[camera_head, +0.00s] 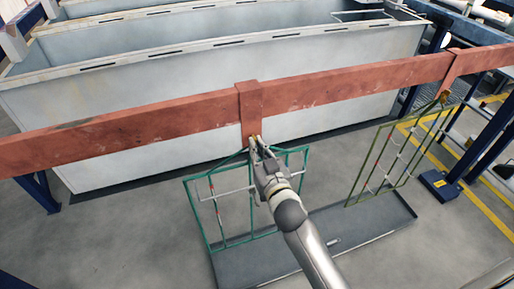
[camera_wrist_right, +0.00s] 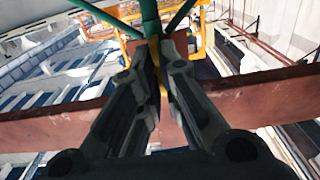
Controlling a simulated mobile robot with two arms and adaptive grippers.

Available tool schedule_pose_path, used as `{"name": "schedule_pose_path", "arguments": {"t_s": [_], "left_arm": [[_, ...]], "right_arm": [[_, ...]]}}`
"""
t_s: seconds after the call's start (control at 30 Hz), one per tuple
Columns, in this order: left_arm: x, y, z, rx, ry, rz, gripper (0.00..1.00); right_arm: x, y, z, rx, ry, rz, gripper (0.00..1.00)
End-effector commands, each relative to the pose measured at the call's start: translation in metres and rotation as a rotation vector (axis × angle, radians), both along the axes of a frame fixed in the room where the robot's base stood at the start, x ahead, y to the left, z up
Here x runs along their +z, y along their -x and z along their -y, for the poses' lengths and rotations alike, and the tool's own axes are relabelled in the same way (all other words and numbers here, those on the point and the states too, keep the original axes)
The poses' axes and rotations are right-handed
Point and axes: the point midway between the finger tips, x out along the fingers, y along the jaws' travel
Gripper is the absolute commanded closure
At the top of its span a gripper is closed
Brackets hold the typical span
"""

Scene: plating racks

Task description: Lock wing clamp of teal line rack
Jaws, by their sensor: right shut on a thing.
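The teal line rack (camera_head: 207,222) hangs below the reddish-brown beam (camera_head: 120,125) in the head view. Its top meets a short vertical bracket (camera_head: 250,100) on the beam. My right gripper (camera_head: 257,147) is at this top joint, shut on a small yellowish piece, apparently the wing clamp (camera_head: 252,140). In the right wrist view, the fingers (camera_wrist_right: 160,75) close around a thin yellow part (camera_wrist_right: 156,50), with teal rack bars (camera_wrist_right: 150,12) just beyond. The fingers hide most of the clamp, so its locked state cannot be told. My left gripper is not in view.
An olive-yellow rack (camera_head: 378,165) hangs from a second bracket at right. A grey drip tray (camera_head: 375,232) lies on the floor below both racks. Large pale tanks (camera_head: 200,60) stand behind the beam. Blue posts (camera_head: 490,140) stand at right.

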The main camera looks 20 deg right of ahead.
Motion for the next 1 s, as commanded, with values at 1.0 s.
{"name": "schedule_pose_path", "arguments": {"t_s": [1.0], "left_arm": [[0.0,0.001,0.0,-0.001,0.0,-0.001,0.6]], "right_arm": [[-0.001,0.022,0.0,0.001,0.004,-0.002,0.72]]}}
